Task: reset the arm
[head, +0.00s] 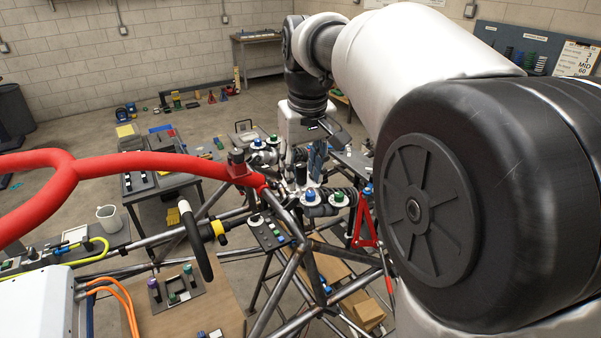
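My arm crosses the right side of the head view and bends down near the middle. My gripper (301,160) hangs at its end, over the crowded middle of the tube chassis (288,212). Its fingers are small and dark and merge with the parts behind them. I cannot tell whether they are open or shut, or whether they hold anything. Knobs with blue tops (310,195) and green tops (339,198) sit close below and around it. Whether the gripper touches any of them is unclear.
A thick red padded tube (130,163) spans the left. A red jack stand (366,217) is right of the gripper. A grey table (160,187) with parts stands left. Open floor lies behind.

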